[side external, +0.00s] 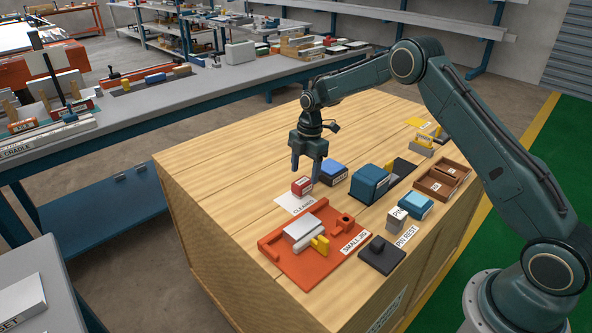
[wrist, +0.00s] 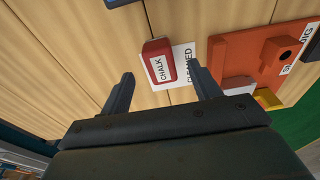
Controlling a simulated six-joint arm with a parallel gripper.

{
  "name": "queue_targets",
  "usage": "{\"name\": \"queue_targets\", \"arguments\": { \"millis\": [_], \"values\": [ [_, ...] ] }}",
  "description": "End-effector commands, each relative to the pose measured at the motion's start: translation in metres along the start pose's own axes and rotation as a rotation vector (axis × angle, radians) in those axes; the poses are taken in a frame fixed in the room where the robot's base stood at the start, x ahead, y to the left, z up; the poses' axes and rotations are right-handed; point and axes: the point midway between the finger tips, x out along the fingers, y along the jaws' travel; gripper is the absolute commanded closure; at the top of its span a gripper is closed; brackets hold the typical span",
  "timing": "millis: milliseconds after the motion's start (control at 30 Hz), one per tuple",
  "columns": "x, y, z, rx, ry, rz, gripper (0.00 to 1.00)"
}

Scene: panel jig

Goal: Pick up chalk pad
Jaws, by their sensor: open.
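The chalk pad is a small red block with a white label reading CHALK (wrist: 158,61). It lies on a white card marked CLEANED (wrist: 186,54), on the wooden bench top. In the side view the chalk pad (side external: 301,186) sits just below my gripper (side external: 307,178), and the card (side external: 293,205) shows beneath it. In the wrist view my gripper (wrist: 163,84) is open, its two fingers spread wide, with the chalk pad ahead of and between the fingertips. The fingers hold nothing.
An orange-red jig (side external: 304,264) with a pale block and a yellow part lies in front. Blue blocks (side external: 333,172) and a larger dark blue object (side external: 368,183) stand to the right. A brown tray (side external: 437,188) is farther right. The bench's left part is clear.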

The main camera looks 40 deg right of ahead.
Motion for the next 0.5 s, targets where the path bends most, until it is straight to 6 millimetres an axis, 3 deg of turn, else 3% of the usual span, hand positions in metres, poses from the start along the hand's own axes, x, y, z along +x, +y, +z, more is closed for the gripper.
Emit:
{"name": "queue_targets", "arguments": {
  "millis": [267,500],
  "values": [
    [0.005,-0.001,-0.001,0.0,0.0,-0.002,0.38],
    [0.03,-0.001,-0.004,0.0,0.001,-0.004,0.38]
  ]
}}
